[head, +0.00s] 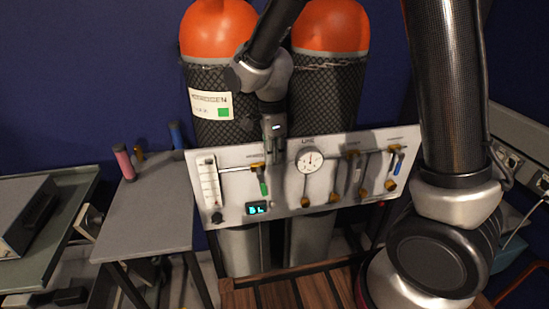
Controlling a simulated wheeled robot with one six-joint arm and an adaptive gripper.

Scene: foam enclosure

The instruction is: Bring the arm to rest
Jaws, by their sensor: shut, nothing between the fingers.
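My gripper (275,157) hangs from the wrist in front of the white valve panel (235,178), pointing down. Its fingers are shut and nothing shows between them. It is just left of the round dial gauge (310,160) and above right of the green-handled valve (264,186). I cannot tell whether the fingers touch the panel. My arm (448,90) fills the right side of the head view, and its forearm reaches in from the top.
Two orange-topped gas cylinders (218,35) in black netting stand behind the panel. A grey side table (150,210) at left holds a pink-topped cylinder (124,162) and a blue one (177,135). A wooden slatted surface (285,292) lies below. Wall sockets (515,160) are at right.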

